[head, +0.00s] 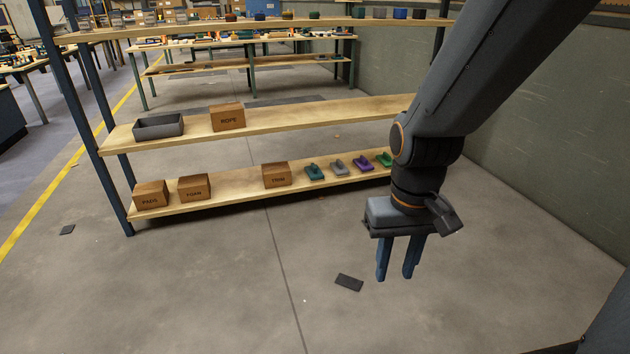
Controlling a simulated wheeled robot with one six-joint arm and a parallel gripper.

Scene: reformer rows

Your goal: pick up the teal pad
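The teal pad (315,172) sits on the lower shelf, just right of a brown box and leftmost in a row of similar pads. It is a small flat piece with a raised part on top. My gripper (396,278) hangs in the air at the right, in front of the shelf, with its blue fingers pointing down. The fingers stand a little apart with nothing seen between them. The gripper is well away from the pad, lower and to the right in the picture.
Beside the teal pad are a grey pad (338,167), a purple pad (362,164) and a green pad (384,159). Brown boxes (276,176) stand to the left. The upper board (290,120) runs above them. A dark flat piece (349,282) lies on the floor.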

